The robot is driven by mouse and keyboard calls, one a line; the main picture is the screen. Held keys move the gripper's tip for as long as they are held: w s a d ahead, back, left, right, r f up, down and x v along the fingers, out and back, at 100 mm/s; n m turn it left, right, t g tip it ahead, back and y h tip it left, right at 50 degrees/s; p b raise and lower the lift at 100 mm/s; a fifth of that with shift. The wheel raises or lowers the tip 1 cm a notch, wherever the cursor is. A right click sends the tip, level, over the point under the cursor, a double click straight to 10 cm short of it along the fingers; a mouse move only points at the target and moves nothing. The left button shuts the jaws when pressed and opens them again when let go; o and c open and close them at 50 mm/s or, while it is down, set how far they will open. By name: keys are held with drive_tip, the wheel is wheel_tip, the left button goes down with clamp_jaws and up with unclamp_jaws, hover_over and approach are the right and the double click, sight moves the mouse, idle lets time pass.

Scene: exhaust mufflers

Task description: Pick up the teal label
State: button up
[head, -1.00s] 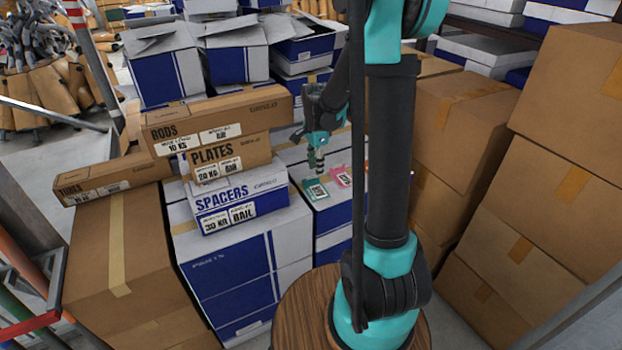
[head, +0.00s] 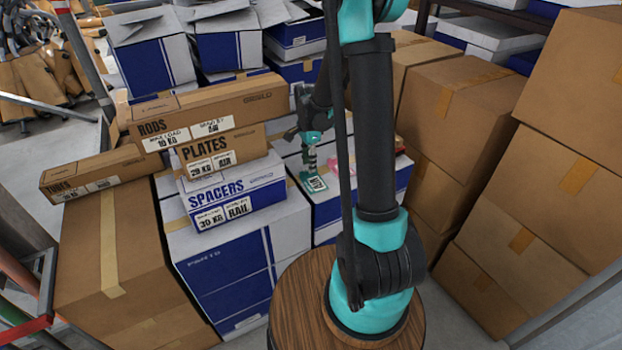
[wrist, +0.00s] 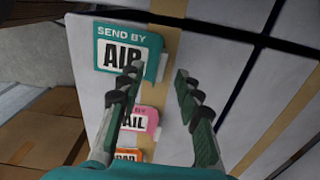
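The teal label, reading SEND BY AIR, lies flat on top of a white-and-blue box. It shows at the upper left of the wrist view (wrist: 104,62) and near the middle of the head view (head: 316,184). My gripper (wrist: 159,72) is open, its two fingers apart with nothing between them. In the head view my gripper (head: 308,170) is at the label's far edge. I cannot tell whether it touches.
A pink label (wrist: 148,121) and an orange label (wrist: 128,155) lie in a row with the teal one. Stacked cartons marked SPACERS (head: 235,194), PLATES and RODS rise left of my gripper. Tall brown boxes (head: 560,165) stand at right.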

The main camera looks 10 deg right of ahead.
drive_tip(key=shift+f, duration=0.85)
drive_tip(key=c, duration=0.8)
drive_tip(key=shift+o, duration=0.2)
drive_tip(key=shift+d+r, duration=0.1)
drive_tip(key=shift+r, duration=0.05)
drive_tip(key=shift+d+r, duration=0.1)
drive_tip(key=shift+r, duration=0.15)
wheel_tip(320, 180, up, 6)
drive_tip(key=w+d, duration=0.3)
drive_tip(key=d, duration=0.6)
drive_tip(key=w+d, duration=0.3)
drive_tip(key=d, duration=0.6)
drive_tip(key=shift+d+r, duration=0.15)
drive_tip(key=shift+d, duration=0.15)
